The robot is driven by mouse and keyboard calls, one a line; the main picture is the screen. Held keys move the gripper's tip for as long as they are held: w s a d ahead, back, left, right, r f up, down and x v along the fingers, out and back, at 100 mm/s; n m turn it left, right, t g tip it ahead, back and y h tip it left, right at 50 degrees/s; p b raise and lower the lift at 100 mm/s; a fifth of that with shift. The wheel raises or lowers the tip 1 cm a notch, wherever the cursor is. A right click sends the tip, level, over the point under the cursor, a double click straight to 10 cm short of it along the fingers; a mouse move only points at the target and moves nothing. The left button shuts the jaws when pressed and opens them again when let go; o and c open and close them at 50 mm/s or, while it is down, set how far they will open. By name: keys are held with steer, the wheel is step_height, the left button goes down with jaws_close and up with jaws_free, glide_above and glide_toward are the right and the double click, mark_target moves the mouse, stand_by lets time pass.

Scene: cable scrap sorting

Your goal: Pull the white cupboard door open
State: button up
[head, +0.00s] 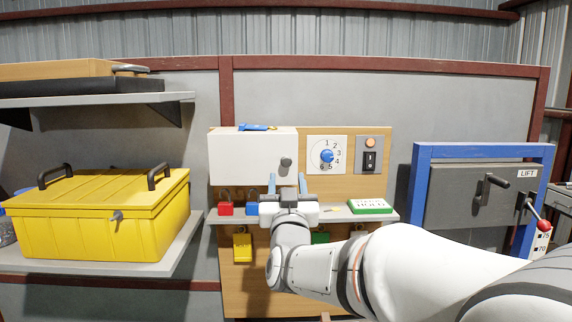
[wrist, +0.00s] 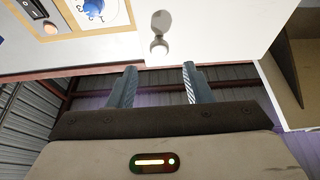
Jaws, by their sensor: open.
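The white cupboard door (head: 245,158) is on the wooden panel and looks shut, with a round grey knob (head: 286,162) near its right edge. In the wrist view the white door (wrist: 215,35) fills the top, with the knob (wrist: 159,46) hanging from it. My gripper (head: 288,182) is in front of the panel, just below the knob in the head view. Its two fingers (wrist: 160,82) are open and empty. In the wrist view the knob lies beyond the fingertips, in line with the gap between them, and appears apart from them.
A blue item (head: 257,127) lies on top of the cupboard. Below are a shelf (head: 335,216) with a red padlock (head: 225,208) and a green-and-white box (head: 369,206). Right of the door are a blue dial (head: 327,156) and a switch (head: 370,161). A yellow chest (head: 90,225) stands left.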

mark_target(286, 162)
steer(key=p+x, duration=0.2)
steer(key=x, duration=0.4)
steer(key=shift+w+r, duration=0.1)
steer(key=shift+w, duration=0.3)
steer(key=shift+c, duration=0.6)
jaws_close()
